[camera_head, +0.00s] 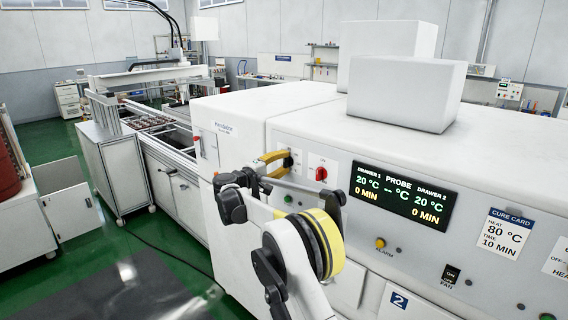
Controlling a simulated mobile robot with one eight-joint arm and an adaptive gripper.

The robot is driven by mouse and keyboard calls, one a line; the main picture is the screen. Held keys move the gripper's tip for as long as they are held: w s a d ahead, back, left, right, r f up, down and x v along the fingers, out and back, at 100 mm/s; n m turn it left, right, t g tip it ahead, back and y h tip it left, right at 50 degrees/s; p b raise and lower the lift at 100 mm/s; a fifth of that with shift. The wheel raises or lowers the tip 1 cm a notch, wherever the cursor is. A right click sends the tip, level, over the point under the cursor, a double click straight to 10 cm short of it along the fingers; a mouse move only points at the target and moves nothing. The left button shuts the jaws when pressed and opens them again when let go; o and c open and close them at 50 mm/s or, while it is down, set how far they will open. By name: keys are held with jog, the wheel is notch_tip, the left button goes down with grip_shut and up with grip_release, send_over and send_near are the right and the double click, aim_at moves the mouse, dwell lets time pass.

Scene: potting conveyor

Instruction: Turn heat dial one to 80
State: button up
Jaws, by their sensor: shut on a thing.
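My gripper (284,163) is at the left part of the white oven's front panel, its yellow fingers shut around a small control there. That control, which I take to be heat dial one, is mostly hidden by the fingers, and its setting cannot be read. The dark display (403,197) reads 20 °C and 0 MIN for drawer 1, the same for drawer 2, and dashes for the probe. The cure card (506,235) reads HEAT 80 °C, TIME 10 MIN.
A red knob (321,174) sits just right of my gripper. A yellow alarm button (380,243) and a fan switch (450,274) are lower on the panel. White boxes (407,95) stand on the oven top. A conveyor bench (165,158) is at the left; green floor lies before it.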

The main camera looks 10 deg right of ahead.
dwell(0.5)
jog(key=o, duration=1.2)
jog(key=shift+c, duration=0.2)
jog(key=v, duration=1.2)
jog(key=shift+d, duration=0.1)
